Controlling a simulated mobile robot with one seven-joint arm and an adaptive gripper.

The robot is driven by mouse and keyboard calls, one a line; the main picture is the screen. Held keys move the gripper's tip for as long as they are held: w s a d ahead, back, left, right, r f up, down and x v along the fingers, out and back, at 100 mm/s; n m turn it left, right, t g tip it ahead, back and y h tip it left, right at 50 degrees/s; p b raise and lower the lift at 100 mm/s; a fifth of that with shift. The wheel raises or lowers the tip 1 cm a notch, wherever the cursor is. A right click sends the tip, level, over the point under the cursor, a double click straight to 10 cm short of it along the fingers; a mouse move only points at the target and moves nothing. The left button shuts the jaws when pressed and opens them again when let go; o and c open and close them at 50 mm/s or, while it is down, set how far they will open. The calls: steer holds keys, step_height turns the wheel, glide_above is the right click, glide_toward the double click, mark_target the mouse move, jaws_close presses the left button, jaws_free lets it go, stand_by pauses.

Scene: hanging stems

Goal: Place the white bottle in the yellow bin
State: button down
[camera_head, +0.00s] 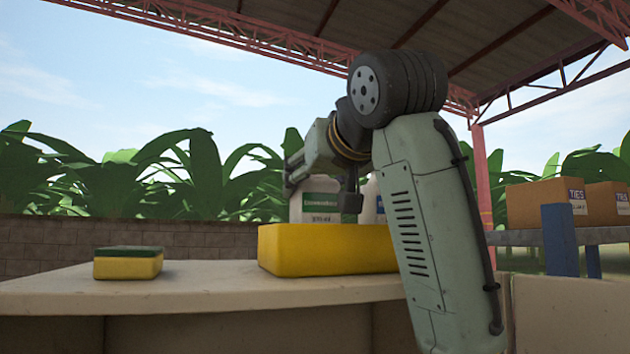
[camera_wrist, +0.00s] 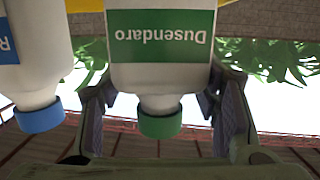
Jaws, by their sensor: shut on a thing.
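A white bottle (camera_head: 318,208) with a green label stands upright behind the front wall of the yellow bin (camera_head: 325,252) in the head view. Its lower part is hidden, so I cannot tell whether it is inside the bin or touching its floor. My gripper (camera_head: 322,190) reaches over it from the upper right and is shut on it. In the wrist view this bottle (camera_wrist: 160,45) appears upside down, its green cap between the fingers of my gripper (camera_wrist: 160,100).
A second white bottle (camera_head: 370,203), blue-capped in the wrist view (camera_wrist: 32,60), is close beside the held one. A yellow and green sponge (camera_head: 128,263) lies on the counter (camera_head: 200,290), left of the bin. Cardboard boxes (camera_head: 545,204) sit on a rack at right.

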steer(key=shift+c, duration=2.4)
jaws_free()
steer(key=v, duration=1.2)
